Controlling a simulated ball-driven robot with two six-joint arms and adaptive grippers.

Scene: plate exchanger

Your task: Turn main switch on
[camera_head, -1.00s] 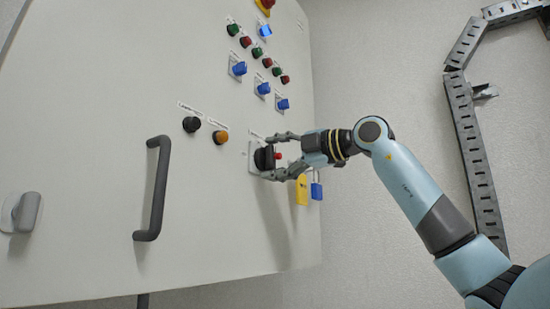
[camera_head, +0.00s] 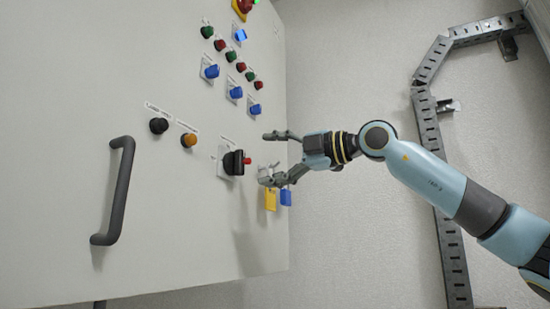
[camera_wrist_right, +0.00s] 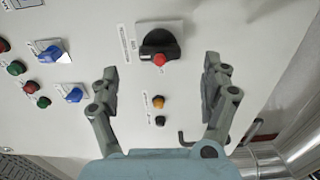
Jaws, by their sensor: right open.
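The main switch (camera_head: 234,162) is a black rotary knob with a red tip, on a light plate on the white cabinet door. In the right wrist view the main switch (camera_wrist_right: 160,43) sits ahead of the fingers, with its red part facing me. My right gripper (camera_head: 268,158) is open and empty, just to the right of the knob and clear of it in the head view. The wrist view shows the right gripper's two fingers (camera_wrist_right: 160,70) spread wide with nothing between them. My left gripper is not in view.
Black (camera_head: 159,126) and orange (camera_head: 189,140) buttons sit left of the switch. Blue selectors (camera_head: 211,72) and several red and green buttons are above. A dark door handle (camera_head: 117,190) is at left.

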